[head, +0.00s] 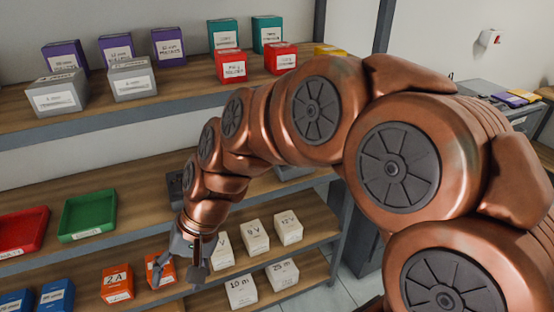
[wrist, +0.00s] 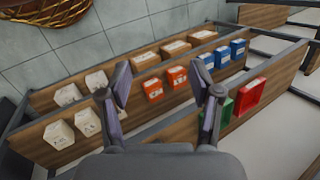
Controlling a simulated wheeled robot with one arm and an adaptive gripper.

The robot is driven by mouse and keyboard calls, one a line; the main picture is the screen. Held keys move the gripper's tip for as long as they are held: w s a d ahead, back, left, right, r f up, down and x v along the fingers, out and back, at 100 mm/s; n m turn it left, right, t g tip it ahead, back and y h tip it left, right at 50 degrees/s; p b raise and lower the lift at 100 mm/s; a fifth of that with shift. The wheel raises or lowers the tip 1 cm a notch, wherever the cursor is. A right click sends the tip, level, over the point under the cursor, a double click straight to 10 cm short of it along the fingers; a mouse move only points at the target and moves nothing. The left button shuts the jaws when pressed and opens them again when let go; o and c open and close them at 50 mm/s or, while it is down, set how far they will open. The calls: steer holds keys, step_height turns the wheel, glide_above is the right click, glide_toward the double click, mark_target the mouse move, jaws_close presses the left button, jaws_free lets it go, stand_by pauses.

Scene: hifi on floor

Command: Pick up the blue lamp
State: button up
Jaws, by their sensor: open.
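I see nothing that I can clearly make out as a blue lamp in either view. Blue boxes (head: 57,295) stand at the lower left of the head view. They also show at the upper right of the wrist view (wrist: 222,55); whether one holds a lamp I cannot tell. My gripper (head: 177,272) is open in front of the shelves, over the orange boxes (head: 117,283) and right of the blue boxes. In the wrist view the open fingers (wrist: 162,97) have nothing between them but shelf behind. My arm hides part of the middle shelf.
White boxes (head: 255,237) stand right of my gripper. A green tray (head: 88,214) and a red tray (head: 22,232) sit on the middle shelf. The top shelf (head: 100,112) holds several purple, grey, teal and red boxes. Brown boxes (wrist: 175,48) line a shelf.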

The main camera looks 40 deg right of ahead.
steer(key=w+d+r+m+t+y, duration=0.25)
steer(key=w+m, duration=0.25)
steer(key=w, duration=0.5)
steer(key=w+d+m+t+b, duration=0.2)
steer(key=w+d+m+t, duration=0.6)
steer(key=w+d, duration=0.4)
steer(key=w+d+f+m+t+h+b, duration=0.2)
steer(key=d+m+h, duration=0.65)
steer(key=d, duration=1.35)
steer(key=s+d+f+m+h, duration=0.1)
steer(key=s+d+f+m, duration=0.3)
steer(key=d, duration=0.3)
steer(key=s+d+f+m+h, duration=0.1)
steer(key=s+d+f+m, duration=0.1)
steer(key=d+f+m, duration=0.35)
steer(key=shift+m+g+y, duration=0.25)
steer(key=shift+m+y, duration=0.05)
steer(key=shift+w+d+r+p, duration=0.1)
steer(key=shift+w+d+p, duration=0.2)
steer(key=shift+w, duration=0.65)
steer(key=shift+w+d+f+p, duration=0.1)
steer(key=shift+w+d+p, duration=0.15)
steer(key=shift+w, duration=0.7)
steer(key=shift+w+d+r+p, duration=0.1)
steer(key=shift+w+d+p, duration=0.2)
steer(key=shift+w, duration=0.65)
steer(key=shift+x, duration=0.95)
